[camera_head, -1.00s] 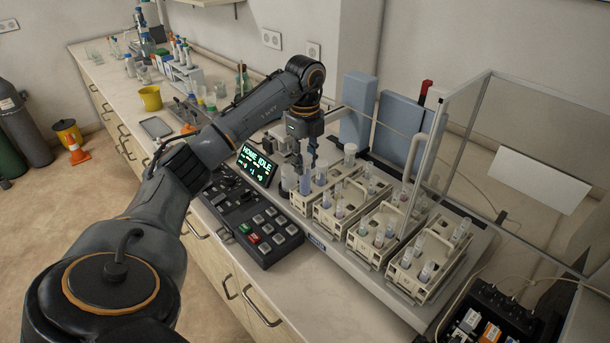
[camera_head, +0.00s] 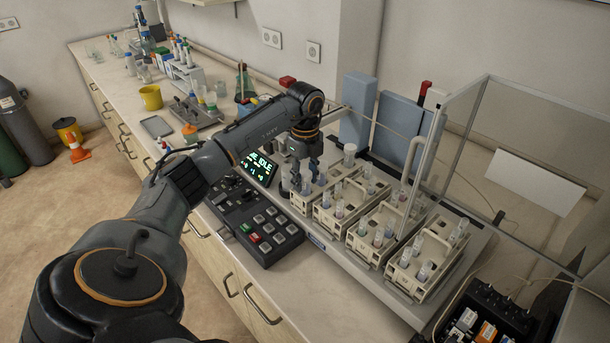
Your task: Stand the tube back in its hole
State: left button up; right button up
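My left gripper (camera_head: 305,177) points down over the left end of the nearest-left tube rack (camera_head: 302,206). Its two fingers are on either side of a tube (camera_head: 306,187) with bluish content. The tube looks upright at the rack, but the fingers hide its upper part. I cannot tell whether the fingers press on it, or whether its lower end is fully in a hole. My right gripper is not in view.
More white racks with handles and several tubes (camera_head: 378,236) stand close to the right. A control panel (camera_head: 262,232) with a lit screen (camera_head: 259,168) is to the left. Blue-grey blocks (camera_head: 357,108) stand behind. A clear guard (camera_head: 500,150) rises at the right.

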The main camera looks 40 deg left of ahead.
pick_arm(q)
jog(key=shift+r, duration=0.6)
notch_tip(320, 180, up, 5)
jog(key=shift+w+r+b, duration=0.1)
jog(key=shift+b, duration=1)
notch_tip(320, 180, up, 5)
jog(key=shift+f, duration=0.1)
jog(key=shift+r+p, duration=0.3)
jog(key=shift+r, duration=0.35)
jog(key=shift+f, duration=0.1)
